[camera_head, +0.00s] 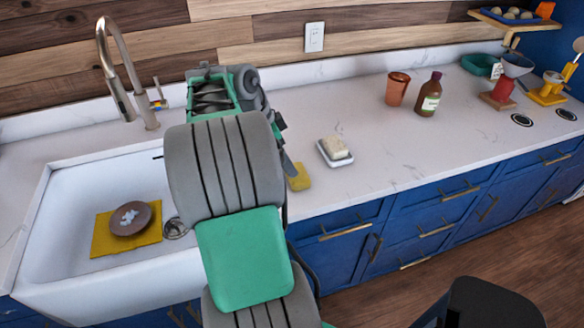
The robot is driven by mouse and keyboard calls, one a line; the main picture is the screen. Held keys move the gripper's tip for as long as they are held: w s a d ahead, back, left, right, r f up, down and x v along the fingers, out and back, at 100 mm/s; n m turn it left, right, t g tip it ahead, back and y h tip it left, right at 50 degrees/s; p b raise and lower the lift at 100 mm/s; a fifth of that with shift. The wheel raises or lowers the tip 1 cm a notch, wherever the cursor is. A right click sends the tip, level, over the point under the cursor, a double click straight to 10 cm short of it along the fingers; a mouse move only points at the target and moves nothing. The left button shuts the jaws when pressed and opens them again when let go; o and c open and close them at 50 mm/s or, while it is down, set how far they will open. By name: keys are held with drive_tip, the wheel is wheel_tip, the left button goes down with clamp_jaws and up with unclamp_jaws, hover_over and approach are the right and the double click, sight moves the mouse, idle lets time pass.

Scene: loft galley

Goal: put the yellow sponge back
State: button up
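The yellow sponge (299,177) shows as a small yellow block at the counter's front, just right of my arm. Its left part is hidden behind my arm. My gripper (289,167) is mostly hidden by my own arm links; one dark grey finger shows, its tip right at the sponge. I cannot tell whether the fingers are closed on the sponge or only beside it, nor whether the sponge touches the counter. A white dish (339,161) with a cream block (335,146) on it stands to the right of the sponge.
The white sink (75,187) at left holds a yellow cloth (103,239) under a brown plate (127,226). A tap (118,95) stands behind it. A terracotta cup (397,90) and brown bottle (429,95) stand further right. Counter between dish and bottle is clear.

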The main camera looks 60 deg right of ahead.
drive_tip(key=w+a+r+n+t, duration=0.2)
drive_tip(key=w+a+n, duration=0.45)
drive_tip(key=a, duration=0.35)
drive_tip(key=w+a+r+n+t, duration=0.25)
drive_tip(key=w+a+n, duration=0.35)
drive_tip(key=a+n, duration=0.3)
drive_tip(key=s+a+f+n+t+y, duration=0.1)
drive_tip(key=a+f+n, duration=0.1)
drive_tip(key=a+n, duration=0.4)
drive_tip(key=s+a+f+n+t+y, duration=0.1)
drive_tip(key=a+n, duration=0.5)
drive_tip(key=a, duration=0.9)
drive_tip(key=shift+s+a+f+y, duration=0.15)
drive_tip(key=shift+a+f+y, duration=0.2)
drive_tip(key=shift+f+y, duration=0.2)
drive_tip(key=shift+t, duration=0.25)
drive_tip(key=shift+c, duration=0.4)
